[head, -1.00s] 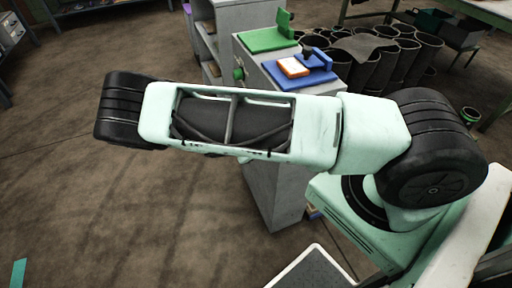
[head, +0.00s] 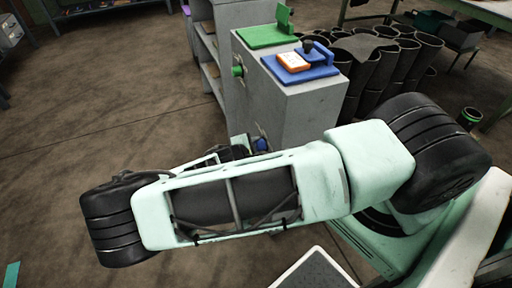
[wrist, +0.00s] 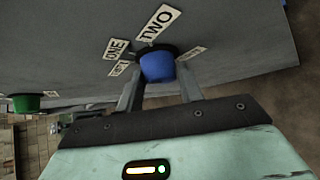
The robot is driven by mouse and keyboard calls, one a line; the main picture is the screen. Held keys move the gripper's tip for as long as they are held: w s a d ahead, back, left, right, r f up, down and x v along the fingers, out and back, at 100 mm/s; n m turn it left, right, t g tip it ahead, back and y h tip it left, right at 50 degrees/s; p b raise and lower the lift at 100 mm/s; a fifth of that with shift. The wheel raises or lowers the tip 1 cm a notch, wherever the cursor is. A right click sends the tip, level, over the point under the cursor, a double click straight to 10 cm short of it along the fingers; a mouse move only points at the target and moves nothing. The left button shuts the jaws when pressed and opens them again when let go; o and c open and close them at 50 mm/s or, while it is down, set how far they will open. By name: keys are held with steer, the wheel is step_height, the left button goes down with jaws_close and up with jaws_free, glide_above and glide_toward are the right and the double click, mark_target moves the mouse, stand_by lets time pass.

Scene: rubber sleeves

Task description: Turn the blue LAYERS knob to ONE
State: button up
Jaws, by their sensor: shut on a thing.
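The blue LAYERS knob (wrist: 158,67) sits on the grey face of a cabinet in the wrist view. The label TWO (wrist: 158,22) lies just above it and the label ONE (wrist: 116,50) to its upper left. A smaller label lies below ONE and another to the knob's right, both hard to read. My gripper (wrist: 159,82) is shut on the knob, one finger on each side. I cannot tell which label the knob points to. In the head view the knob (head: 262,144) shows just above my forearm, which hides part of the gripper.
A green knob (wrist: 26,102) is on the same cabinet face; it also shows in the head view (head: 238,71). On the cabinet top (head: 318,94) are a green fixture (head: 268,36) and a blue one (head: 307,68) with an orange-edged block. Dark sleeves (head: 372,80) stand behind.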

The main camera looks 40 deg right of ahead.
steer(key=o, duration=1)
steer(key=v, duration=1.7)
steer(key=shift+a+r, duration=0.15)
steer(key=shift+a, duration=0.05)
steer(key=shift+s, duration=0.1)
